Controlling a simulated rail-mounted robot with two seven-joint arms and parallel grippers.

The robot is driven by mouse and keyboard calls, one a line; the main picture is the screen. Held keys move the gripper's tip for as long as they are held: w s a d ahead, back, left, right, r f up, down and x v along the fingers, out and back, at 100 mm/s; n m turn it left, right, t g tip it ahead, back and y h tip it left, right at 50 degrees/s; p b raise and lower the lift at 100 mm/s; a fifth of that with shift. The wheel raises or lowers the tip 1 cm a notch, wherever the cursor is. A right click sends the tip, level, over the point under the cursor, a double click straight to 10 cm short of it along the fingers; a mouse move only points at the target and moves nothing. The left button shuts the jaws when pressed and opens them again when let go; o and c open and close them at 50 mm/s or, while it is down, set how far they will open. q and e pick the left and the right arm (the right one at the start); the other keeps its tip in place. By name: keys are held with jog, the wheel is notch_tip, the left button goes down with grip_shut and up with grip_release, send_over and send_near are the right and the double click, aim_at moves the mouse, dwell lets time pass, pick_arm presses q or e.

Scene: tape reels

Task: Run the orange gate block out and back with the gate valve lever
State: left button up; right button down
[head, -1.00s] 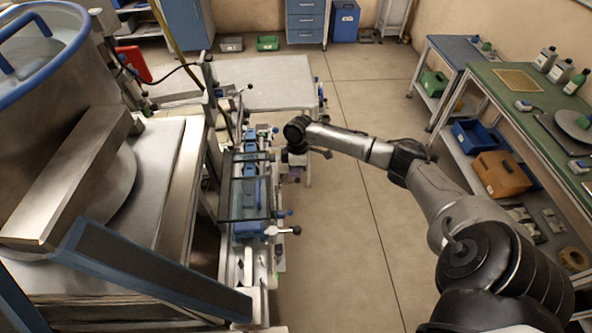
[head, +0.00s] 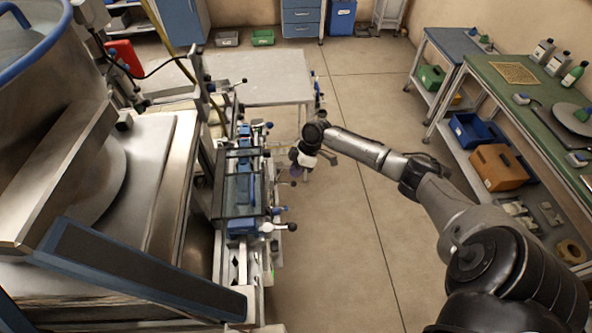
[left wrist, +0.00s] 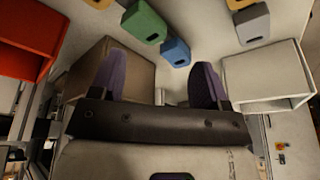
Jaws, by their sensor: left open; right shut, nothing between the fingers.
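A lever with a white hub and black ball knob (head: 291,227) sticks out to the right from the narrow machine line (head: 240,195). I cannot tell whether it is the gate valve lever. I cannot make out an orange gate block in either view. My right gripper (head: 297,171) is shut and empty, just right of the line's far half and apart from the knob. In the left wrist view, my left gripper (left wrist: 159,85) is open, its two purple fingers apart with nothing held between them. The left gripper does not show in the head view.
A large metal vessel with a blue rim (head: 50,60) stands at left. A green-topped bench (head: 530,110) runs along the right, with an orange-brown bin (head: 497,170) and a blue bin (head: 470,132) below. The floor between is clear. The left wrist view shows several coloured bins.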

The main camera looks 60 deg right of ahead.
pick_arm(q)
jog(key=shift+d+r+p, duration=0.1)
jog(key=shift+r+p, duration=0.45)
jog(key=shift+r, duration=0.15)
pick_arm(e)
jog(key=shift+r, duration=0.75)
pick_arm(q)
jog(key=shift+a+r, duration=0.1)
jog(key=shift+a, duration=0.1)
notch_tip(320, 180, up, 2)
jog(key=shift+w+d+p, duration=0.15)
jog(key=shift+p, duration=0.95)
jog(key=shift+w+d+f+b, duration=0.1)
jog(key=shift+d+f+b, duration=0.15)
jog(key=shift+f+b, duration=0.55)
pick_arm(e)
jog(key=d+f+v, duration=0.1)
jog(key=d+v, duration=0.1)
jog(key=v, duration=1.1)
jog(key=shift+d, duration=0.2)
pick_arm(q)
jog(key=shift+a, duration=0.2)
pick_arm(e)
jog(key=shift+s, duration=0.1)
